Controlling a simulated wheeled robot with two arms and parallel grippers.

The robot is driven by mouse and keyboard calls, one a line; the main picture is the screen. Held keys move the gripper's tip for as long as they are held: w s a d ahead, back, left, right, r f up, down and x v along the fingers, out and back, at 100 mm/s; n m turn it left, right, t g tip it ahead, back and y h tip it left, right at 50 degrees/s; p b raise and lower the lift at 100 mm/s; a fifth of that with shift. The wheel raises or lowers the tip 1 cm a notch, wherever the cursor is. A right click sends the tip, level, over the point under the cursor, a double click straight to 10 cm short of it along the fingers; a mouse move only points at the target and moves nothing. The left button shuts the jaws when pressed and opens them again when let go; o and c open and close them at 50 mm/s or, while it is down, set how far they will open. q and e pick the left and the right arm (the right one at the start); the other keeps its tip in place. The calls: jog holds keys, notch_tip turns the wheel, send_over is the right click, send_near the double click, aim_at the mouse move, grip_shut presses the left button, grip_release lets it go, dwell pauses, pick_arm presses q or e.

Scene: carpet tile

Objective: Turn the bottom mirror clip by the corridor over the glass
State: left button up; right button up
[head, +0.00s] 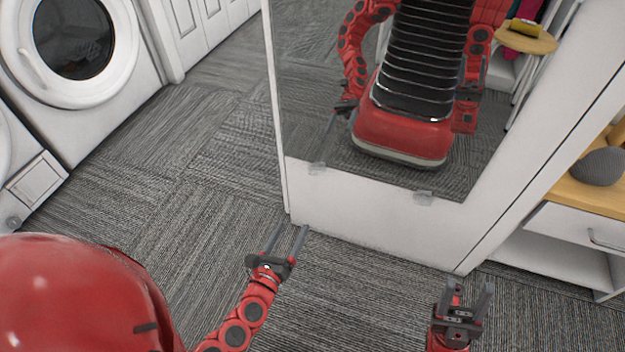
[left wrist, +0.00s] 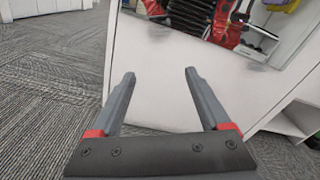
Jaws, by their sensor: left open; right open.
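A tall mirror (head: 300,110) hangs on a white panel (head: 370,205). Two small, pale, translucent clips sit along its bottom edge: a left clip (head: 317,168) and a right clip (head: 424,199). The left clip is nearer the open floor on the left; the right clip sits mostly below the glass edge. How each is turned is too small to tell. My left gripper (head: 288,232) is open and empty, low before the panel's left corner; its fingers (left wrist: 157,85) point at the panel in the left wrist view. My right gripper (head: 467,292) is open and empty at lower right.
A white washing machine (head: 75,45) stands at left. A wooden-topped drawer unit (head: 580,225) with a grey rounded object (head: 598,167) stands right of the panel. Carpeted floor (head: 170,170) is clear on the left. The mirror reflects my red body and a small round table.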

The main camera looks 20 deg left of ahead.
pick_arm(q)
jog(key=r, duration=0.1)
send_near(315, 171)
jog(key=w, duration=0.7)
jog(key=shift+d+f+t+b, duration=0.3)
jog(key=shift+f+b, duration=0.05)
jog(key=shift+f, duration=0.1)
jog(key=shift+w, duration=0.15)
grip_shut()
